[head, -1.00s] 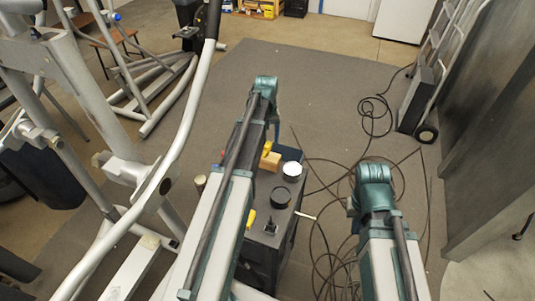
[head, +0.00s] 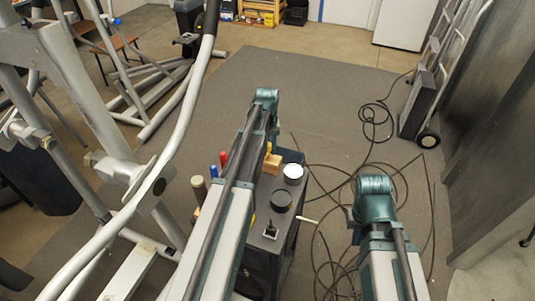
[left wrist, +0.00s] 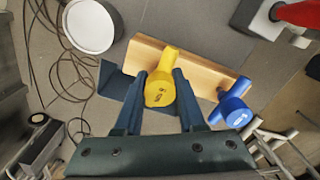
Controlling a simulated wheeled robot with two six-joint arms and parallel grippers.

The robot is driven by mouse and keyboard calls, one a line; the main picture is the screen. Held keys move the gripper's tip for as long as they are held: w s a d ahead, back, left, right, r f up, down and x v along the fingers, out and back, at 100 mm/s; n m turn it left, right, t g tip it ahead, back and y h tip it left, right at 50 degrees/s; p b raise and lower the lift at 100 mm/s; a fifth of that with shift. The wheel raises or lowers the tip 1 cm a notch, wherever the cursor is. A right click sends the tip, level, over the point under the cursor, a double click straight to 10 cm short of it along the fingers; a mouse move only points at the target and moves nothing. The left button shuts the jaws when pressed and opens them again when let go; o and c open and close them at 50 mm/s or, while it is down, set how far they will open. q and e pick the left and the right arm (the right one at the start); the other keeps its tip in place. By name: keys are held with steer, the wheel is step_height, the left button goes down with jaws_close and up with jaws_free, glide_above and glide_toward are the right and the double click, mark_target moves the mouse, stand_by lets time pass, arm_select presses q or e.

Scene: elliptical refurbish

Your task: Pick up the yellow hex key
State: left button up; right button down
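The yellow hex key (left wrist: 160,89) shows in the left wrist view with its thick handle toward the camera, at a wooden block (left wrist: 205,73). My left gripper (left wrist: 159,76) has its two dark fingers spread, one on each side of the yellow handle. I cannot tell whether they touch it. In the head view a bit of the yellow hex key (head: 268,147) shows above the wooden block (head: 272,165), beside my left arm; the left gripper's fingers are hidden there. My right arm is at the lower right of the head view, with its gripper out of sight.
A blue-handled tool (left wrist: 235,105) is close on the right of the block, with a white round container (left wrist: 90,25) on the other side. The dark cart (head: 285,225) also bears a black round item (head: 281,198) and red and blue handles. The elliptical frame (head: 145,180) stands left.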

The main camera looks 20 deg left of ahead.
arm_select(q)
jaws_close()
step_height(320, 180, up, 10)
steer(key=p, duration=1)
steer(key=shift+o, duration=0.2)
jaws_free()
jaws_close()
stand_by(0.3)
stand_by(0.4)
